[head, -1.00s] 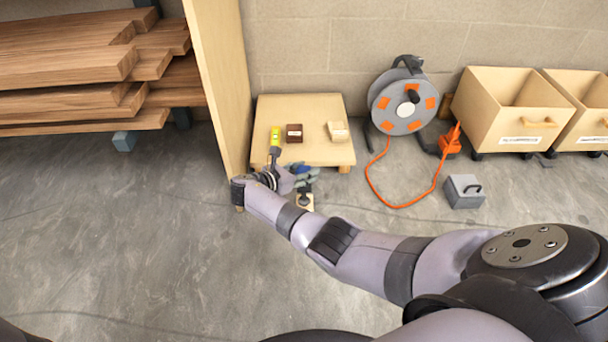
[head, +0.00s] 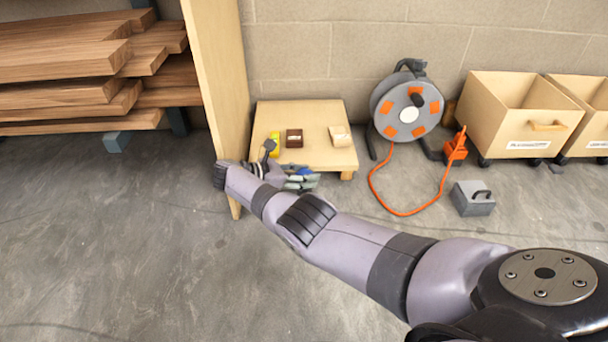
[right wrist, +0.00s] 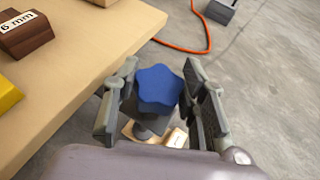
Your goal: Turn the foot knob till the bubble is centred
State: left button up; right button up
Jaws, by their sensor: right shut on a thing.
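The blue star-shaped foot knob (right wrist: 158,88) sits between the two fingers of my right gripper (right wrist: 160,98) in the right wrist view, and the gripper is shut on it. In the head view my right gripper (head: 302,181) is at the front edge of the low wooden platform (head: 320,155), with a bit of the blue knob (head: 304,171) showing. The yellow level (head: 274,142) lies on the platform's left part, partly hidden by my wrist; its corner shows in the right wrist view (right wrist: 6,95). I cannot make out the bubble. My left gripper is out of view.
A dark brown block (head: 294,138), marked 6 mm in the right wrist view, and a pale block (head: 340,135) sit on the platform. A tall wooden panel (head: 218,75) stands close left. A cable reel (head: 406,108) with an orange cord and a grey box (head: 472,198) are right.

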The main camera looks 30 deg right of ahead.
jog(key=shift+s+f, duration=0.15)
jog(key=shift+f, duration=0.2)
jog(key=o, duration=0.7)
jog(key=shift+o, duration=1)
jog(key=shift+f, duration=0.1)
jog(key=shift+o, duration=1.4)
jog(key=shift+r, duration=0.2)
jog(key=v, duration=0.7)
jog(key=shift+a, duration=0.2)
jog(key=shift+r, duration=0.1)
